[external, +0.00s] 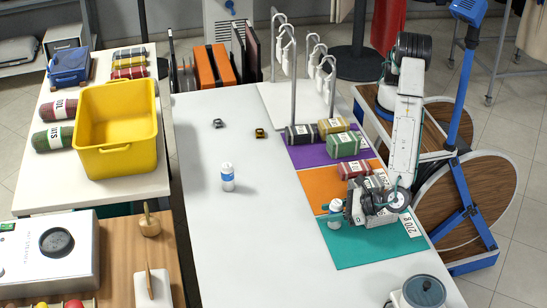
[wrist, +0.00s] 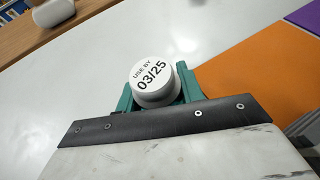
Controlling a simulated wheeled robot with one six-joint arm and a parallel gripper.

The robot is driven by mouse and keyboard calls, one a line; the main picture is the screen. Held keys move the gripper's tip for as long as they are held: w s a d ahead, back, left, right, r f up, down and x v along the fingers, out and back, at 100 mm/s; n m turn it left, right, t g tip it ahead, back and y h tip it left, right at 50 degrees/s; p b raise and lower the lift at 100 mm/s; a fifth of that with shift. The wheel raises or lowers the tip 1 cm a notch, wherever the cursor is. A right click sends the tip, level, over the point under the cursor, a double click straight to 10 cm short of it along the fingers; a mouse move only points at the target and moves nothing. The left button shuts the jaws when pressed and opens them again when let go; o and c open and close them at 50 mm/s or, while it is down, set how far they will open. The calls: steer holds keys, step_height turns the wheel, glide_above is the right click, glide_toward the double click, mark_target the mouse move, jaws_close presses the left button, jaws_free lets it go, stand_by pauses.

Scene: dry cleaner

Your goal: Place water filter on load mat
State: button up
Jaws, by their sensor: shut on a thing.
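A white bottle-like item with a blue band (external: 335,212), likely the water filter, is between my gripper's fingers. Its round white cap (wrist: 152,77), marked "USE BY 03/25", faces the wrist camera. My gripper (external: 343,208) is shut on it, with teal fingers on both sides of the cap in the wrist view (wrist: 155,92). The item is near the left border between the teal mat (external: 365,248) and the orange mat (external: 318,186). Whether it touches the surface cannot be told. Which mat is the load mat is unclear.
A similar white and blue bottle (external: 228,177) stands on the white table (external: 250,250). Rolled bundles, including a green one (external: 343,145), lie on the purple mat (external: 300,155). A white rack (external: 294,70) rises behind. A grey-lidded pot (external: 424,291) stands front right. The table's middle is mostly clear.

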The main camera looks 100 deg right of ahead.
steer(key=shift+f, duration=0.15)
steer(key=o, duration=1)
steer(key=shift+o, duration=0.2)
steer(key=shift+r, duration=0.2)
steer(key=v, duration=1.2)
